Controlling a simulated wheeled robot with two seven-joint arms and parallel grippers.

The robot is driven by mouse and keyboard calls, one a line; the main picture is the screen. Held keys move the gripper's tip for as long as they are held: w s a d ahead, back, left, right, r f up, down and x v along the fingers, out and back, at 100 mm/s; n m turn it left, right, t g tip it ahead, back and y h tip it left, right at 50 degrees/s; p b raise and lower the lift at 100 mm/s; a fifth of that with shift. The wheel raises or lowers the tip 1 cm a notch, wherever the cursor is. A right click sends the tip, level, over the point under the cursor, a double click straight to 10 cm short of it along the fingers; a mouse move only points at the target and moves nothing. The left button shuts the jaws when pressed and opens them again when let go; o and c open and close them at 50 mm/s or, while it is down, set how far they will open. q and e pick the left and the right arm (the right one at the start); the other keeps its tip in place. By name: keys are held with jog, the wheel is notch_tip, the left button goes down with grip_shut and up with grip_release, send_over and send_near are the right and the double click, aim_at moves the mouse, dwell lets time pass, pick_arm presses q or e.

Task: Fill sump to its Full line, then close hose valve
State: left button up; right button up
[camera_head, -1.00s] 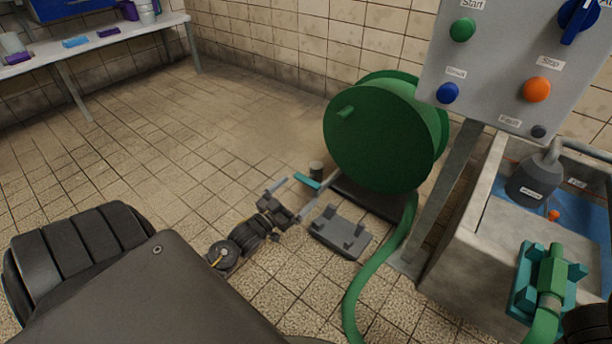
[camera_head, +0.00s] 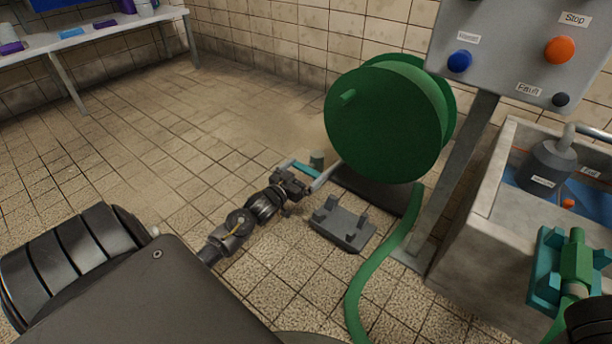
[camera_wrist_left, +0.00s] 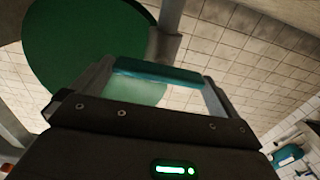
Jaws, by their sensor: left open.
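My left gripper (camera_head: 305,175) is open, low over the floor beside the green hose reel. A teal bar (camera_head: 301,168), perhaps the hose valve's lever, lies at its fingertips. In the left wrist view the teal bar (camera_wrist_left: 170,74) spans between the two finger tips; I cannot tell whether both touch it. The concrete sump (camera_head: 462,235) stands at the right with blue water inside, a grey pump (camera_head: 545,166) and an orange float (camera_head: 568,203). A Full label (camera_head: 590,172) shows on its inner wall. A green nozzle (camera_head: 576,258) rests in a teal holder at the sump.
The green reel (camera_head: 385,125) stands behind the gripper, with its green hose (camera_head: 375,265) running along the floor. A grey cradle (camera_head: 343,222) lies right of the gripper. A control panel (camera_head: 505,50) stands on a post. Floor at the left is clear; a bench (camera_head: 90,38) stands beyond.

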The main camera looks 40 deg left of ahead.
pick_arm(q)
jog(key=shift+w+f, duration=0.1)
jog(key=shift+w, duration=0.55)
